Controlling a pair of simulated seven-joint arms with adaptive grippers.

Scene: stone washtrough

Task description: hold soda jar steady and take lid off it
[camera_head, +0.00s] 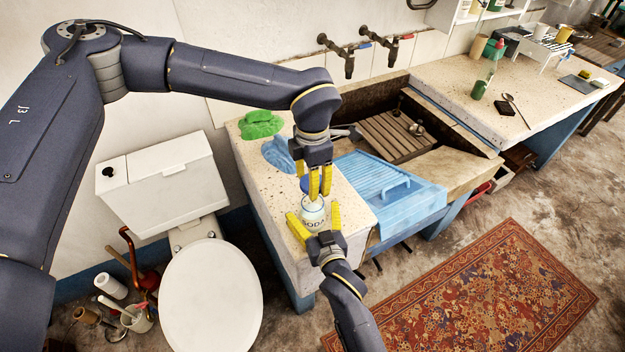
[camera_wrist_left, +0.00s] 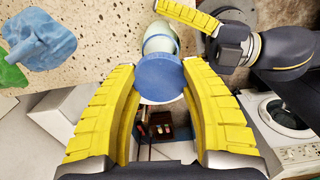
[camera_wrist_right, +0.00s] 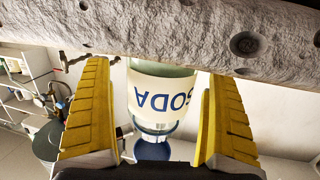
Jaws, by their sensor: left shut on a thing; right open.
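The glass soda jar (camera_head: 313,213) stands upright on the stone ledge; its blue SODA lettering shows upside down in the right wrist view (camera_wrist_right: 160,97). The blue lid (camera_head: 305,185) is between the yellow fingertips of my left gripper (camera_head: 319,194), which is shut on it. The lid also shows in the left wrist view (camera_wrist_left: 160,77); it looks lifted just above the jar's mouth, apart from it. My right gripper (camera_head: 315,222) is open, with one finger on each side of the jar. I cannot tell whether its fingers touch the glass.
A green cloth (camera_head: 261,124) and a blue cloth (camera_head: 279,153) lie on the ledge behind the jar. A blue washboard (camera_head: 380,184) is to the right, by the trough. A toilet (camera_head: 210,290) stands left of the ledge. The ledge's front edge is close to the jar.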

